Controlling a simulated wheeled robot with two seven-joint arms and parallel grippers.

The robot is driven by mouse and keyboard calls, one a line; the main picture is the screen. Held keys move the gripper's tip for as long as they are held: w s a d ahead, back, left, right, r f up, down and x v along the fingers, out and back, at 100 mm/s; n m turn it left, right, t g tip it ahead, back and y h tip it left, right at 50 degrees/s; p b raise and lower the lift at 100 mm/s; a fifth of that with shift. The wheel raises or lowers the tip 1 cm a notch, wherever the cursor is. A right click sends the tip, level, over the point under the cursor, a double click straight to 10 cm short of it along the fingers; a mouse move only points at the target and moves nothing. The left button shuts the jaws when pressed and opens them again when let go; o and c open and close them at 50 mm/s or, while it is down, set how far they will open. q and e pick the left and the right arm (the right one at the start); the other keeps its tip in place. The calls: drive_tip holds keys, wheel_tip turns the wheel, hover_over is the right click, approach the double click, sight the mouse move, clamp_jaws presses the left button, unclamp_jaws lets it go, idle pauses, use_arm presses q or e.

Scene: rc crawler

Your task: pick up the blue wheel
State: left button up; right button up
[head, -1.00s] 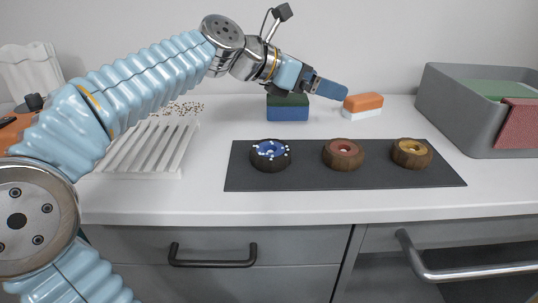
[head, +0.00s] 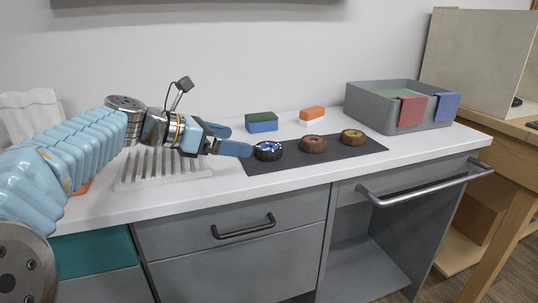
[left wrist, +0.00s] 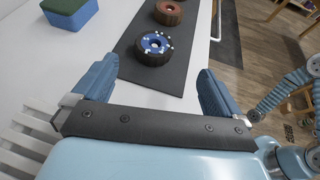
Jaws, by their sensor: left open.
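The blue wheel (head: 268,151) has a dark tyre and a blue hub with white spots. It lies flat at the left end of a dark mat (head: 355,152). My left gripper (head: 238,140) is open and empty, just left of the wheel in the head view, and apart from it. In the left wrist view the blue wheel (left wrist: 154,47) lies beyond the fingertips, between the lines of the two open fingers (left wrist: 156,80). A wheel with a red hub (head: 313,144) and one with a yellow hub (head: 352,137) lie farther right on the mat. My right gripper is not in view.
A white slatted rack (head: 135,172) stands under my left arm. A green and blue sponge (head: 262,122) and an orange and white one (head: 312,115) lie behind the mat. A grey bin (head: 370,107) with cloths over its rim stands at the right.

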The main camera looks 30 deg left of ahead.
sight(263, 147)
use_arm(q)
drive_tip(key=x, duration=0.4)
drive_tip(key=shift+w, duration=0.1)
drive_tip(key=shift+a+f+x, duration=0.1)
drive_tip(key=shift+a+x, duration=0.05)
drive_tip(key=shift+x, duration=0.8)
drive_tip(key=shift+a+f+x, duration=0.1)
drive_tip(key=shift+x, duration=0.8)
drive_tip(key=shift+a+f+x, duration=0.1)
drive_tip(key=shift+a+x, duration=0.05)
drive_tip(key=shift+x, duration=0.8)
drive_tip(key=c, duration=1.1)
